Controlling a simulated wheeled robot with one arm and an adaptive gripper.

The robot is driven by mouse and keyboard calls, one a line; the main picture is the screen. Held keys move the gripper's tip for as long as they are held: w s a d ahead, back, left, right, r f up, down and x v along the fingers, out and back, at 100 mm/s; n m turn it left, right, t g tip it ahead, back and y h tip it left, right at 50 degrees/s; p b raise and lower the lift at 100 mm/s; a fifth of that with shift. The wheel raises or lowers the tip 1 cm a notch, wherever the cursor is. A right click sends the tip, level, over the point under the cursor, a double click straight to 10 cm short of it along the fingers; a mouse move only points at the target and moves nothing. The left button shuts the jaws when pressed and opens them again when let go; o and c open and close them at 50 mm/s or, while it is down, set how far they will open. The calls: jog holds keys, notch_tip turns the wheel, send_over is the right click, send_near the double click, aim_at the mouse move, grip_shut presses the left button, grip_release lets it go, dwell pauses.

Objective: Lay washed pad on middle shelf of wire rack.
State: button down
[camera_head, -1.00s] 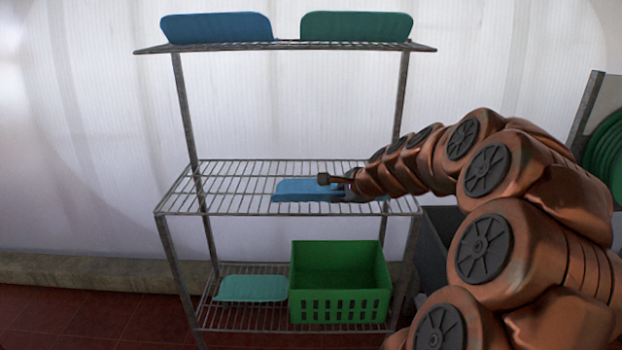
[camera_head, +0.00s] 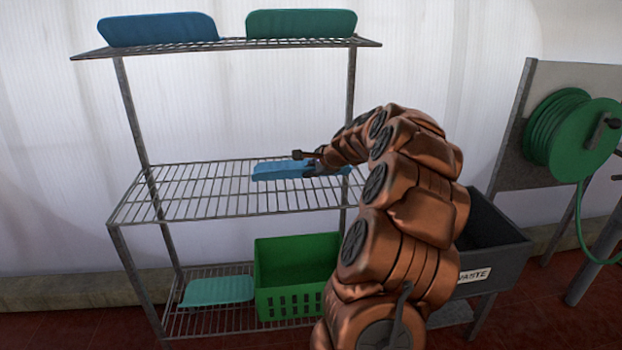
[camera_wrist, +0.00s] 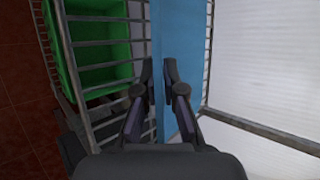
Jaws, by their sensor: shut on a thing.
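The washed pad is a flat blue pad (camera_head: 275,172), held roughly level at the middle shelf (camera_head: 180,190) of the wire rack, over its right, rear part. My gripper (camera_head: 308,165) is shut on the pad's right part, reaching in from the right. In the wrist view, the fingertips (camera_wrist: 158,80) pinch the blue pad (camera_wrist: 188,50), with shelf wires on both sides of it. I cannot tell whether the pad's underside touches the wires. My arm hides the shelf's right end.
A blue pad (camera_head: 158,28) and a green pad (camera_head: 300,23) lean on the top shelf (camera_head: 230,45). A teal pad (camera_head: 218,290) and green crate (camera_head: 297,275) occupy the bottom shelf. A waste bin (camera_head: 490,245) and hose reel (camera_head: 572,130) stand right. The middle shelf's left is clear.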

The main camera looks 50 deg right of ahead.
jog(key=shift+w+d, duration=0.4)
jog(key=shift+d, duration=0.2)
jog(key=shift+f, duration=1.8)
jog(key=c, duration=1.3)
grip_release()
jog(key=v, duration=1.2)
